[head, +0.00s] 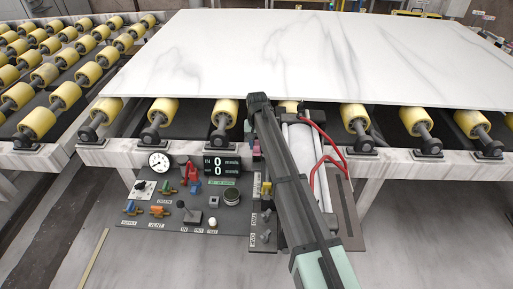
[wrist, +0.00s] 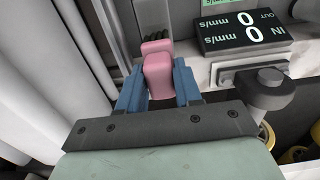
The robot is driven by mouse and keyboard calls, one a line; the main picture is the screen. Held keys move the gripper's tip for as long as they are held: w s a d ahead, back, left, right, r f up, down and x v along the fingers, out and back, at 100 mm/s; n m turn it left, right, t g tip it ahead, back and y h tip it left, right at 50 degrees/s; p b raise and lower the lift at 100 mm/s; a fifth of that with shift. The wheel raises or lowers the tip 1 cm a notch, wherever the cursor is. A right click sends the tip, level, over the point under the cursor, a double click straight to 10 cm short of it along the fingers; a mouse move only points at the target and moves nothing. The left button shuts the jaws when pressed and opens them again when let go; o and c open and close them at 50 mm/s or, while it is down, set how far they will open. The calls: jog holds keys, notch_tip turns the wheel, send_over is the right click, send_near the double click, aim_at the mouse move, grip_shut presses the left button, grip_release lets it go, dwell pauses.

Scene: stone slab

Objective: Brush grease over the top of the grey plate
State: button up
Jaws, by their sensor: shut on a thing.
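My gripper (wrist: 158,88) is shut on a pink piece (wrist: 158,68) between its blue fingers in the wrist view. Dark ribbed strands show just beyond the pink piece; I cannot tell whether they belong to it. In the head view my arm hides most of the gripper, and a bit of pink (head: 256,147) shows at its left, below the slab's front edge. A flat grey plate with a long slot (head: 352,232) lies right of my arm; I cannot tell whether it is the task's plate. I can make out no grease.
A white veined stone slab (head: 300,60) lies on yellow rollers (head: 354,112). A control panel (head: 190,215) with a gauge, levers and a display (head: 221,166) stands left of my arm. White cylinders (wrist: 40,80) and red hoses (head: 318,172) are close by.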

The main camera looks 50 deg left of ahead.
jog(key=shift+w+a, duration=0.5)
jog(key=shift+s+d, duration=2.8)
jog(key=shift+d, duration=0.1)
notch_tip(320, 180, up, 8)
